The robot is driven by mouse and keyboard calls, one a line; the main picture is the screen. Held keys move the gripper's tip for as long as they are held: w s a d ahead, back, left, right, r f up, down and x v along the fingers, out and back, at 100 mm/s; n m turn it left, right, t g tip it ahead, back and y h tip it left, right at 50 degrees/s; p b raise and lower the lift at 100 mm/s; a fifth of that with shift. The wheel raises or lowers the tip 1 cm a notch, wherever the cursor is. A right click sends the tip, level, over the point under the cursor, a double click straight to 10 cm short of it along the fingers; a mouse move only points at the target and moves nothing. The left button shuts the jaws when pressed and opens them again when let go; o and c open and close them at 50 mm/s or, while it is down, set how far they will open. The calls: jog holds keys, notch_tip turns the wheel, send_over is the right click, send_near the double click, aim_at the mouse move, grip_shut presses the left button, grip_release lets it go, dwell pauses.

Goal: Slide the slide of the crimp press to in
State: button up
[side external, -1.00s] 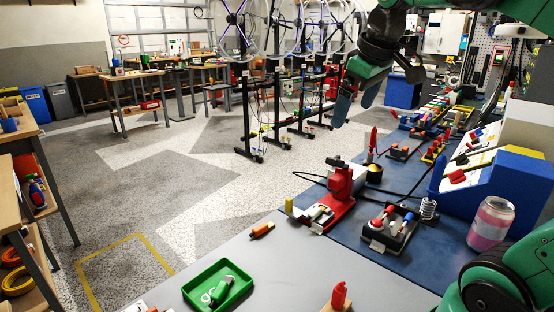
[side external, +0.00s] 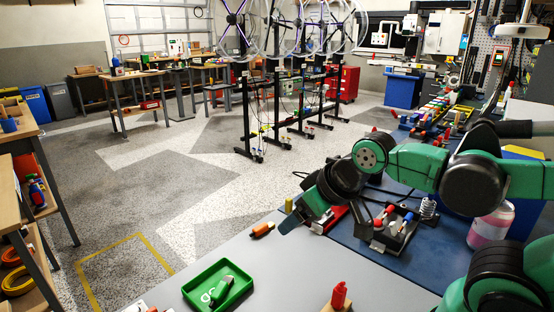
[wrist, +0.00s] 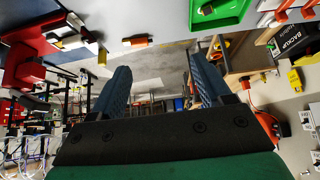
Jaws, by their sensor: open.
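The crimp press is mostly hidden behind my arm in the side view; part of its red base (side external: 328,220) shows just beyond my gripper. In the wrist view its red body (wrist: 26,68) appears at the left edge, with a pale metal part, perhaps the slide (wrist: 64,28), above it; I cannot tell the slide's position. My gripper (side external: 287,224) is near the front edge of the blue mat, left of the press and apart from it as far as I can see. In the wrist view my gripper (wrist: 160,66) has its two blue fingers spread with nothing between them.
A green tray (side external: 244,293) holding a green object sits on the grey table. An orange piece (side external: 262,229) lies near the table's edge. A dark tray of red and blue parts (side external: 393,231), a spring (side external: 428,207) and a pink can (side external: 491,226) stand to the right.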

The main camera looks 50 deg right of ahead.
jog(key=shift+g, duration=0.7)
jog(key=w, duration=0.1)
jog(key=w+d+r, duration=0.2)
jog(key=shift+w+d, duration=0.2)
jog(key=shift+w, duration=0.2)
jog(key=shift+c, duration=0.8)
jog(key=g, duration=0.5)
send_over(289, 199)
notch_tip(289, 199, down, 7)
jog(key=shift+f, duration=0.2)
jog(key=shift+f+g, duration=0.25)
jog(key=shift+g, duration=0.05)
jog(key=shift+f, duration=2.7)
grip_shut()
